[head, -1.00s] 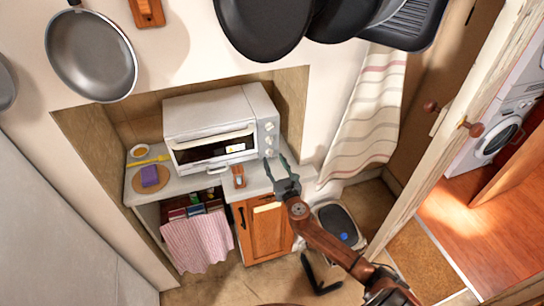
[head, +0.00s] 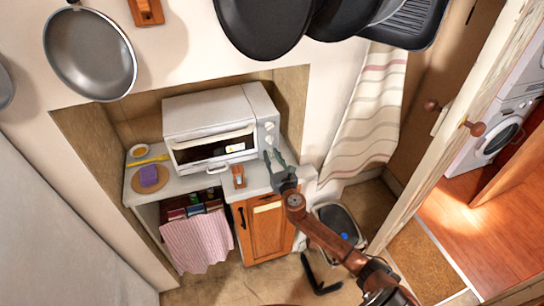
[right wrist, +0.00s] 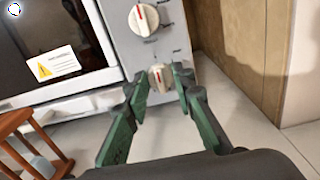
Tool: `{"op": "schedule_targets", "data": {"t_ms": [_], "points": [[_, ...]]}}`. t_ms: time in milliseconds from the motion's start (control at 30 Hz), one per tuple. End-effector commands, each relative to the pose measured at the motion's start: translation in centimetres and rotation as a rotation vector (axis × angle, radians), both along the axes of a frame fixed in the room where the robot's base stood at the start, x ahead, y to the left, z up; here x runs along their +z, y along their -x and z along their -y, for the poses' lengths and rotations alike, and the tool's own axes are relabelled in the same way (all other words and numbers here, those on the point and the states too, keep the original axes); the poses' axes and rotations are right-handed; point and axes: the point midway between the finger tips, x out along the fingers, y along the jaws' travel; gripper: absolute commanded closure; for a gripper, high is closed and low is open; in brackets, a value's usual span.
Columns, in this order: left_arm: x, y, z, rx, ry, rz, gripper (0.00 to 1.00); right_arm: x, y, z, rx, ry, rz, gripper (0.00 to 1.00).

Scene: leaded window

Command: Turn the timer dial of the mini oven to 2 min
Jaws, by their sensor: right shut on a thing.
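The white mini oven (head: 208,112) stands on the counter in the wall niche, its dials down the right side of its front. My right gripper (head: 271,154) is at the lowest dial. In the right wrist view, its green-padded fingers (right wrist: 161,80) are shut on this lower dial (right wrist: 159,74), one on each side. A red mark shows near the dial's top; its lower part is hidden. The dial above (right wrist: 144,19) is free, with a red mark pointing roughly up. The printed labels are too small to read. My left gripper is not in view.
A small wooden-framed object (head: 238,176) stands on the counter left of my gripper, close by in the right wrist view (right wrist: 30,140). A purple sponge (head: 149,175) lies on a round board. A pink towel (head: 197,243) hangs below. Counter right of the oven is clear.

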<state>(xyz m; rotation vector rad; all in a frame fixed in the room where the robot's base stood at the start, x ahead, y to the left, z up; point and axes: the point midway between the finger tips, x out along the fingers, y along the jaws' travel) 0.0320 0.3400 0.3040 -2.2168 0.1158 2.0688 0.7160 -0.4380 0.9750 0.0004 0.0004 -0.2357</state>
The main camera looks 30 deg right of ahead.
Motion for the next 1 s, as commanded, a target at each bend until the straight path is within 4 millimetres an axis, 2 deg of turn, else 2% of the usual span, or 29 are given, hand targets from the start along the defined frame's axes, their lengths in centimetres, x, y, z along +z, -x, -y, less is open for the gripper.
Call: {"op": "schedule_targets", "data": {"t_ms": [200, 567, 1000], "points": [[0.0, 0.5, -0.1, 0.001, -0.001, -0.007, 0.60, 0.0, 0.0, 0.0, 0.000, 0.000, 0.000, 1.00], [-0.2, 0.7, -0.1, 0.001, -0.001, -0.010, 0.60, -0.1, 0.1, 0.1, -0.001, -0.062, 0.015, 1.00], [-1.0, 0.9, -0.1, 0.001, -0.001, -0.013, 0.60, -0.2, 0.1, 0.2, -0.002, -0.404, 0.097, 1.00]]}}
